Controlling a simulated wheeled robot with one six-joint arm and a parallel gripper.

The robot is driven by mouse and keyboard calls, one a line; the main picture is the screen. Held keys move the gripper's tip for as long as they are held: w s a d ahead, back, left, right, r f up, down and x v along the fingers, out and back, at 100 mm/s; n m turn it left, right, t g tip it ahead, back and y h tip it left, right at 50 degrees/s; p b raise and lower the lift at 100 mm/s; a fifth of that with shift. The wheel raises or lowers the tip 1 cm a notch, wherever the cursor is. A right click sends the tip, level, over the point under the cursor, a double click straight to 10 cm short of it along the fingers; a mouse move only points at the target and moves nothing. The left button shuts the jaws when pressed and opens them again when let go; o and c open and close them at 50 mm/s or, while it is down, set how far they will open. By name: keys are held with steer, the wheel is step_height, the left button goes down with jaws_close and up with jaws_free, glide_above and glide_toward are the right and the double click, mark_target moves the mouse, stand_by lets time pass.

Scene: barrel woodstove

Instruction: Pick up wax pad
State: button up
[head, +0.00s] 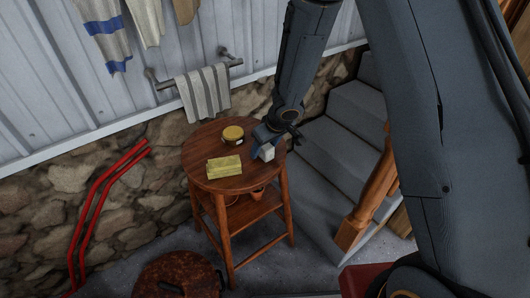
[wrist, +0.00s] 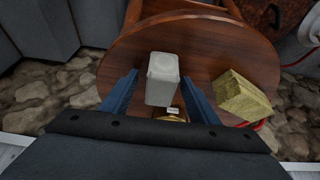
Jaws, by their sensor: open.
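A small pale grey-white block (wrist: 162,75) stands on the round wooden stool (wrist: 225,50). It also shows at the stool's right side in the head view (head: 267,153). My gripper (wrist: 160,80) is open, with one blue finger on each side of this block; I cannot tell whether they touch it. A yellow, rough-faced block (head: 224,167) lies on the stool to the left of my gripper in the head view, and to the right in the wrist view (wrist: 242,97). I cannot tell for sure which block is the wax pad.
A round yellow tin (head: 233,134) stands behind the yellow block; my gripper partly hides it in the wrist view. Grey steps (head: 335,150) rise to the right of the stool. A striped towel (head: 203,92) hangs on the wall. A red bent bar (head: 100,200) stands at left.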

steer(key=c, duration=1.1)
steer(key=shift+r, duration=0.1)
step_height(320, 180, up, 10)
steer(key=p, duration=0.9)
steer(key=shift+o, duration=1.1)
steer(key=shift+c, duration=0.8)
